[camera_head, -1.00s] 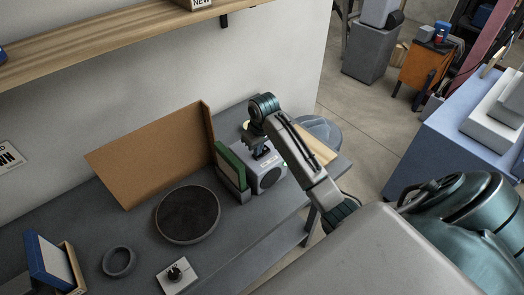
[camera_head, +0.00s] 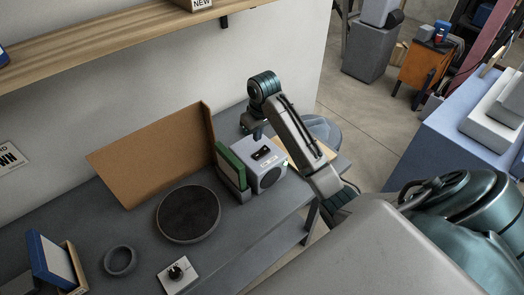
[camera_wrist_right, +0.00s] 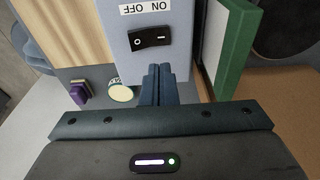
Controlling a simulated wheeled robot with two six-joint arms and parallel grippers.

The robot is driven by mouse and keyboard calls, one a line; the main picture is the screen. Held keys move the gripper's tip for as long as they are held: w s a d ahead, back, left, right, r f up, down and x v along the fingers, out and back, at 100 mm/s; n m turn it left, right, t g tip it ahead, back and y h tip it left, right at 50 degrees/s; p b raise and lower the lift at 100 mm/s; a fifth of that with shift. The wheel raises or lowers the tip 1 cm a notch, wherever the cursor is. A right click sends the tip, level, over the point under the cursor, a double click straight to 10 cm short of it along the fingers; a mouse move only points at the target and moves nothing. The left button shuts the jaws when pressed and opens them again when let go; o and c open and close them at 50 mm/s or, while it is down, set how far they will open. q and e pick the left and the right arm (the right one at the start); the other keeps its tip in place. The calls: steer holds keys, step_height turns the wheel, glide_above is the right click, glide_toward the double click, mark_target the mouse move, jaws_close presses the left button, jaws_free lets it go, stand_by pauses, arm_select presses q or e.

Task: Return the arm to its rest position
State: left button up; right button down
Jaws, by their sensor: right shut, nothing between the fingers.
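My right arm reaches in from the lower right in the head view. Its gripper (camera_head: 258,132) is shut and empty, just above and behind the grey roaster box (camera_head: 271,178). In the right wrist view the closed fingers (camera_wrist_right: 159,78) point toward the box, near its black rocker switch (camera_wrist_right: 149,38). The switch sits below an ON/OFF label (camera_wrist_right: 146,8) that appears upside down. The switch also shows on top of the box in the head view (camera_head: 262,153). My left gripper is not in view.
A green panel (camera_head: 231,164) and a brown board (camera_head: 150,158) stand left of the box. A dark round tray (camera_head: 188,214), a ring (camera_head: 120,261) and a knob on a white plate (camera_head: 177,274) are on the grey table. A wooden shelf (camera_head: 110,45) hangs above.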

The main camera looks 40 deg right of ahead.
stand_by(0.4)
steer(key=s+a+f, duration=0.1)
steer(key=s, duration=0.1)
steer(key=s+f, duration=0.2)
steer(key=s+a+f, duration=0.1)
steer(key=s+f, duration=0.1)
steer(key=shift+a+f, duration=0.2)
steer(key=shift+a, duration=0.15)
steer(key=s+a+f+t+h, duration=0.1)
steer(key=s+a, duration=0.2)
steer(key=s, duration=1)
steer(key=s+a+f+t, duration=0.1)
steer(key=s+a, duration=0.2)
steer(key=s, duration=1)
step_height(320, 180, down, 40)
steer(key=d+g+b, duration=0.2)
steer(key=d+b, duration=0.1)
steer(key=b, duration=0.5)
steer(key=s+f+b, duration=0.3)
steer(key=s+f, duration=0.6)
steer(key=f, duration=0.3)
steer(key=s+f+b, duration=0.3)
steer(key=s+f, duration=0.6)
steer(key=f, duration=0.3)
steer(key=shift+s+d+m+g, duration=0.3)
steer(key=shift+s, duration=0.05)
